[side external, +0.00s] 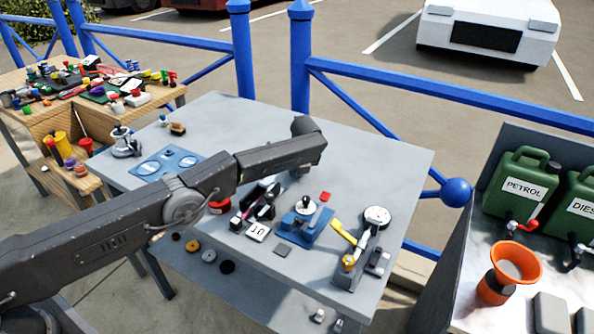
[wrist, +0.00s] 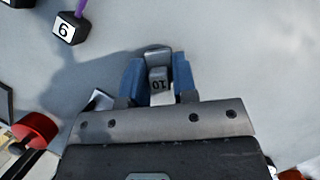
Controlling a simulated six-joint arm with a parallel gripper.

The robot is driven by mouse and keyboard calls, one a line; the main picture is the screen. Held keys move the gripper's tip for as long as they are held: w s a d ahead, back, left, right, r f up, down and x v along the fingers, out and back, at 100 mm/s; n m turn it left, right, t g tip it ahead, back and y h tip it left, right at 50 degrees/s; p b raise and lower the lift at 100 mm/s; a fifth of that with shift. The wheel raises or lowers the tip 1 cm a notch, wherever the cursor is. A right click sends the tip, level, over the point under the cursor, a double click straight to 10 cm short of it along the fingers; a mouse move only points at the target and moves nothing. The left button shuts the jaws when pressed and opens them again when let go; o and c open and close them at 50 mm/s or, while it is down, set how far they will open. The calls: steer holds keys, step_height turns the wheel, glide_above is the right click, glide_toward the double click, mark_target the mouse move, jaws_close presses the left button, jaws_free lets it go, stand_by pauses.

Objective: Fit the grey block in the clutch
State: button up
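In the wrist view, my gripper (wrist: 158,72) has its two blue fingers on either side of a small grey block (wrist: 158,84) marked 10, upside down in that picture. The fingers look closed against its sides. In the side view the gripper and held block are hidden behind my forearm. I cannot tell for sure which fitting is the clutch. A dark mechanism (side external: 264,202) with a pinkish-purple part stands mid-table, and a white tag (side external: 258,232) marked 10 is in front of it.
A blue fixture (side external: 300,228) with a round knob and a yellow-levered device (side external: 345,232) stand to the right. In the wrist view, a dark numbered block (wrist: 68,28) with a purple rod is at upper left and a red cylinder (wrist: 32,130) at lower left. The table's back right is clear.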

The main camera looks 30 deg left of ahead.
steer(key=shift+c, duration=1.2)
steer(key=shift+r, duration=0.15)
steer(key=shift+r, duration=2.35)
steer(key=shift+f, duration=0.1)
step_height(320, 180, down, 5)
steer(key=shift+r, duration=0.15)
steer(key=shift+d+r, duration=0.1)
steer(key=shift+r, duration=0.1)
steer(key=shift+c, duration=0.2)
steer(key=shift+r, duration=0.1)
